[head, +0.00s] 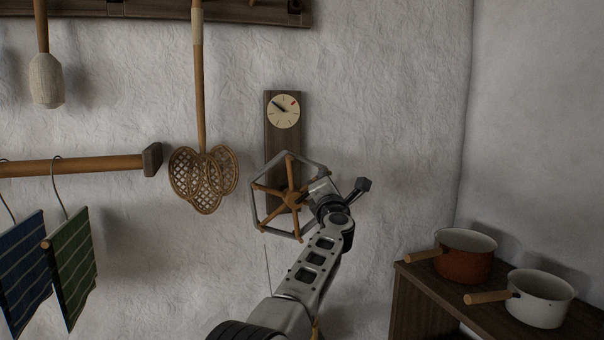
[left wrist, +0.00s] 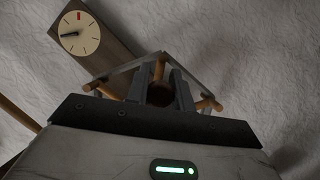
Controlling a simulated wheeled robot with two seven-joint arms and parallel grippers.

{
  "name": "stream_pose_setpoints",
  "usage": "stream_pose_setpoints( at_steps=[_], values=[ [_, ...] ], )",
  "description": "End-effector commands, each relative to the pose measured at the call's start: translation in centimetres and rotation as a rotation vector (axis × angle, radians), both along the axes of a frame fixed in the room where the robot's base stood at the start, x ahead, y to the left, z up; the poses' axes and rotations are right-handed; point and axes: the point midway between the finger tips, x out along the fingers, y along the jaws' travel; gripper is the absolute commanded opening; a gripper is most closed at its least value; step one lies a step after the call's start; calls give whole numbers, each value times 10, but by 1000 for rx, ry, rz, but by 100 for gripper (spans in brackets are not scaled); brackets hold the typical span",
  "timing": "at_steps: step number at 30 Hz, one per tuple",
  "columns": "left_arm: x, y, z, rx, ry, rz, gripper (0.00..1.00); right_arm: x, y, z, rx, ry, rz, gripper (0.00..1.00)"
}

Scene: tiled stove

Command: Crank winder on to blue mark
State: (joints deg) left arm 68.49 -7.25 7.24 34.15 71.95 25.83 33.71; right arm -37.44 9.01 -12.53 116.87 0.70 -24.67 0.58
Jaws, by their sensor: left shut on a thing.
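The winder is a wheel (head: 291,198) with wooden spokes and a grey angular metal rim, mounted on a dark wooden board (head: 283,140) on the wall. Above it on the board is a round cream dial (head: 284,111) with a red mark at upper right and a dark hand pointing to upper left. I cannot make out a blue mark apart from the hand. My left gripper (head: 318,190) is at the wheel's right side, shut on its handle. In the left wrist view, a dark brown round handle (left wrist: 159,97) shows between the fingers. My right gripper is not in view.
A wicker carpet beater (head: 204,180) hangs left of the winder. A wooden rail (head: 80,165) carries striped cloths (head: 72,268) at far left. An orange pot (head: 465,258) and a white pot (head: 540,298) stand on a wooden shelf at lower right. The wall between is bare.

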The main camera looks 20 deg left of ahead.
Motion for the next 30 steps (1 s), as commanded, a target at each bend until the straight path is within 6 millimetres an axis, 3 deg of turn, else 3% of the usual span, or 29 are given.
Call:
stream_pose_setpoints(
  at_steps=[5, 24, 25, 27, 30],
  values=[
    [4, -8, -6, 54, 56, -8, 0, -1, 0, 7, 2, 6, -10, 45],
    [5, -9, -12, 93, 90, -7, 0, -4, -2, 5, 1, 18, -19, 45],
    [5, -9, -12, 93, 90, -7, 26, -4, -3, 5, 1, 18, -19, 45],
    [5, -9, -12, 93, 90, -7, 44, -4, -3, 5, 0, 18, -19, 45],
    [5, -9, -11, 94, 88, -6, 44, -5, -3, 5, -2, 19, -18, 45]
  ],
)
